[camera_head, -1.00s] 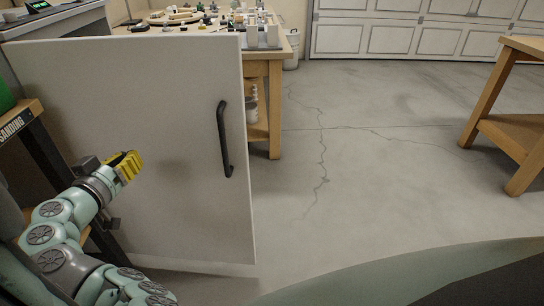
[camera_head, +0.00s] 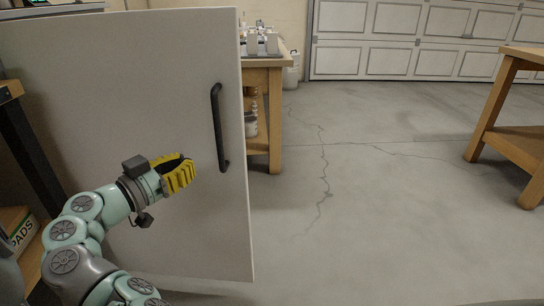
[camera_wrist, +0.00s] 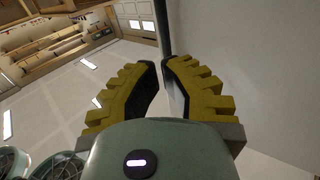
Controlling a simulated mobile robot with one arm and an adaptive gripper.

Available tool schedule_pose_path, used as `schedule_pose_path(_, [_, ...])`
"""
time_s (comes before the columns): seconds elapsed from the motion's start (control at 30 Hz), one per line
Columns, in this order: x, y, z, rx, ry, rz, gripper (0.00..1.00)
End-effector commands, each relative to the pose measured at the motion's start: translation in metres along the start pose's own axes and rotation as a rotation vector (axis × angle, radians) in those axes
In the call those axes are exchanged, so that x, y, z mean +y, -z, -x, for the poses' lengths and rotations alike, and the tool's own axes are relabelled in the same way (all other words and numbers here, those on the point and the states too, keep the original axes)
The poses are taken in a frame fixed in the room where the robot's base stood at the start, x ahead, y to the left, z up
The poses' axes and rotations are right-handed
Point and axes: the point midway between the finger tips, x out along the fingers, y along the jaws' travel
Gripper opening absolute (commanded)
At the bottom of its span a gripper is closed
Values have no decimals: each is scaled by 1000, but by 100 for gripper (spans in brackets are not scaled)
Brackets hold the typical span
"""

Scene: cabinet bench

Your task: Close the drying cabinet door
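The drying cabinet door (camera_head: 110,110) is a large flat pale panel that stands open across the left half of the head view. Its black bar handle (camera_head: 219,130) runs vertically near the right edge. My gripper (camera_head: 187,172) has yellow ridged fingers and is in front of the door, left of the handle's lower end. In the wrist view the fingers (camera_wrist: 166,72) are apart, with nothing held between them. The dark handle (camera_wrist: 162,25) shows beyond the fingertips, and the door (camera_wrist: 245,60) fills the right side. The cabinet's inside is hidden.
A wooden workbench (camera_head: 268,62) stands behind the door's right edge. Another wooden table (camera_head: 515,145) is at the far right. The concrete floor (camera_head: 370,210) between them is clear. A wooden stand (camera_head: 10,90) is at the left edge.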

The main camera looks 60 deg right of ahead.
Motion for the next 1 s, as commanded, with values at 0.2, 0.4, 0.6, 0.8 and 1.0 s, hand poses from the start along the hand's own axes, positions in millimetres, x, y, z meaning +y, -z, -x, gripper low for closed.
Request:
schedule_pose_path(0.2, [3,-1,-47,-1,-11,-2,0])
schedule_pose_path(0.4, [2,-1,-73,-2,-6,-3,0])
schedule_pose_path(0.6, [1,-1,-84,-1,-2,0,0])
schedule_pose_path(0.8, [1,0,-84,-1,-2,1,0])
schedule_pose_path(1.0, [1,-1,-85,-1,1,1,0])
